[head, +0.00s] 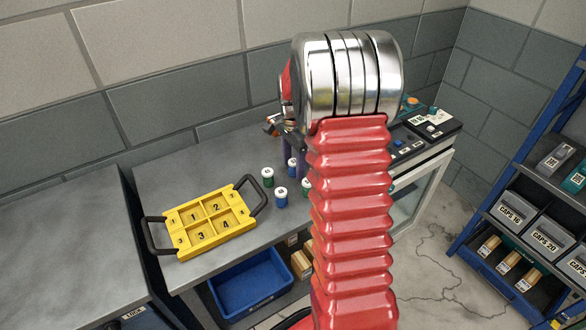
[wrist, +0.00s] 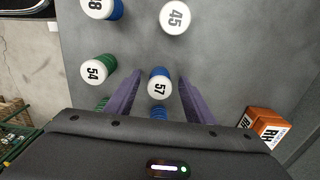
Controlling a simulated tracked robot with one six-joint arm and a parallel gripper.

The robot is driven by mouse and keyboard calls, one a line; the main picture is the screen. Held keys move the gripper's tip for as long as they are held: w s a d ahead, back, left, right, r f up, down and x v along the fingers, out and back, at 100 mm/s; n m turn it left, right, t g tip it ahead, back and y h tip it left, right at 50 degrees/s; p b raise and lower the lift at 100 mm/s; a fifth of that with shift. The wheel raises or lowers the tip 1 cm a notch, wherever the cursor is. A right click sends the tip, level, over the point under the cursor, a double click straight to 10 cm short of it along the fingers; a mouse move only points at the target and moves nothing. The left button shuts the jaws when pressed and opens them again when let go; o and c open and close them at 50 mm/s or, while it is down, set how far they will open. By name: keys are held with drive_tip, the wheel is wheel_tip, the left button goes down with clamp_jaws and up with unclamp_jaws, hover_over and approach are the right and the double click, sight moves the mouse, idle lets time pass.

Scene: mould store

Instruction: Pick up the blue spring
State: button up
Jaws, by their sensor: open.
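In the wrist view a ribbed blue piece (wrist: 158,113), which looks like the blue spring, shows just beyond the dark edge of my gripper body, which hides part of it. My gripper (wrist: 160,79) is open, with a purple finger to each side of the blue piece. A blue jar with a white lid marked 57 (wrist: 158,86) also shows between the fingers, farther out. I cannot tell whether anything is touched. In the head view my red arm hides most of the gripper; a bit of purple finger shows beside it, and I cannot make out the spring.
A green jar marked 54 (wrist: 93,72), a blue jar (wrist: 97,8) and a jar marked 45 (wrist: 174,18) stand nearby. A ribbed green piece (wrist: 102,103) lies left of the fingers. A yellow tray (head: 228,235) has numbered compartments. An orange-brown box (wrist: 268,127) is at right.

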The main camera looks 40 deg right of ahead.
sight(294, 161)
drive_tip(key=shift+c, duration=0.7)
drive_tip(key=c, duration=1)
drive_tip(key=shift+c, duration=0.2)
wheel_tip(294, 161, up, 10)
drive_tip(key=shift+r, duration=0.1)
drive_tip(key=shift+r, duration=0.4)
drive_tip(key=shift+s, duration=0.1)
